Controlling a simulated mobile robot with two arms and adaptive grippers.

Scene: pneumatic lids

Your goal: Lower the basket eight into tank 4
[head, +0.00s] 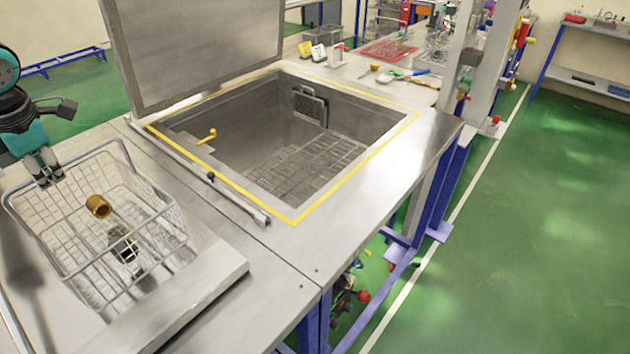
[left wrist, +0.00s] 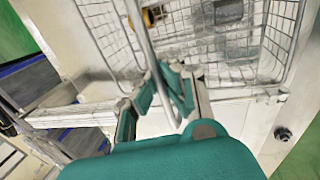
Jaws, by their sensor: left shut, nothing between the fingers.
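A wire basket (head: 60,235) stands on the metal bench left of the tank, with a brass cylinder (head: 98,206) and a dark metal part (head: 123,246) inside. No number on it is readable. The open tank (head: 235,130) has a yellow-edged rim and a grid floor; its grey lid (head: 195,45) stands raised. My left gripper (head: 46,180) is at the basket's far left rim, fingers shut and empty. In the left wrist view a thick wire (left wrist: 150,60) of the basket (left wrist: 100,35) passes close to the fingertips (left wrist: 158,88); contact is unclear. My right gripper is out of view.
A long rod (head: 215,180) lies along the tank's near left edge, and a yellow handle (head: 207,136) sits at its left corner. Small tools and a red tray (head: 388,50) lie on the bench behind. Green floor is free at right.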

